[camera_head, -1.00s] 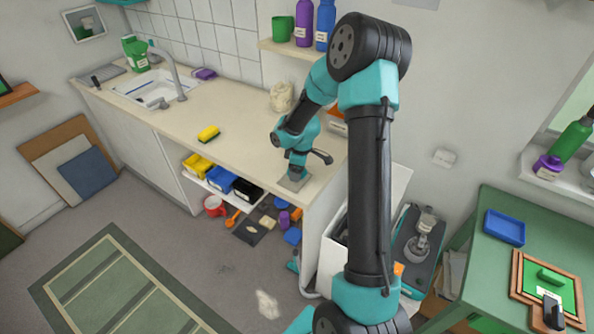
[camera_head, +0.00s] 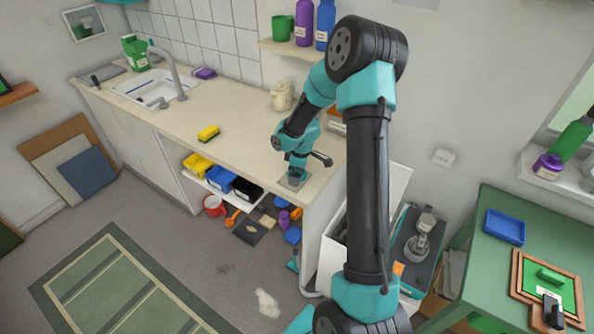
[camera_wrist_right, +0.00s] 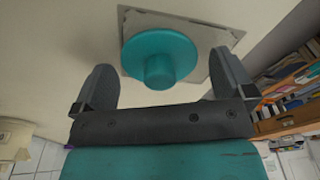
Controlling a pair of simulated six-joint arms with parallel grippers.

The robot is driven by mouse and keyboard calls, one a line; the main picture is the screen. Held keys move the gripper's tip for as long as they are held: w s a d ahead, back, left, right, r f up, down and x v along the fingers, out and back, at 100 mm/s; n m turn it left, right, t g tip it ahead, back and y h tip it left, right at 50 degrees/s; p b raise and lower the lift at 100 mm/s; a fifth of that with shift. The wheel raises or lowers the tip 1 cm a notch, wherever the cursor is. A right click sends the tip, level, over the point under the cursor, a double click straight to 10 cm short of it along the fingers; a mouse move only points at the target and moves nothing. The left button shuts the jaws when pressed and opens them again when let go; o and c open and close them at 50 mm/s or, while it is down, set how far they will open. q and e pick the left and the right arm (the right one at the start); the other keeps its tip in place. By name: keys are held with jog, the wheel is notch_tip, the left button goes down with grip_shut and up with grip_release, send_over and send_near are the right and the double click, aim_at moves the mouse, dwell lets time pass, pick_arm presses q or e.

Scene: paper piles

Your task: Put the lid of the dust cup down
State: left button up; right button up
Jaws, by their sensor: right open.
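A round teal lid (camera_wrist_right: 160,53) with a short knob lies on a flat grey square plate (camera_wrist_right: 202,30) on the counter. My right gripper (camera_wrist_right: 164,62) is open, its two dark fingers on either side of the lid and apart from it. In the head view my right gripper (camera_head: 298,172) is low over the grey plate (camera_head: 291,184) near the counter's right end, and the lid is mostly hidden under it. I cannot make out the dust cup itself. My left gripper is not in view.
The beige counter (camera_head: 240,150) is clear around a yellow sponge (camera_head: 208,132). A cream jar (camera_head: 281,97) stands at the wall behind my arm. The counter's front edge and open right end are close to the plate. A green table (camera_head: 500,260) stands at the right.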

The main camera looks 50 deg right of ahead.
notch_tip(320, 180, up, 12)
jog(key=s, duration=0.1)
jog(key=shift+d+r, duration=0.15)
jog(key=shift+d, duration=0.25)
jog(key=shift+s, duration=0.1)
dwell(0.5)
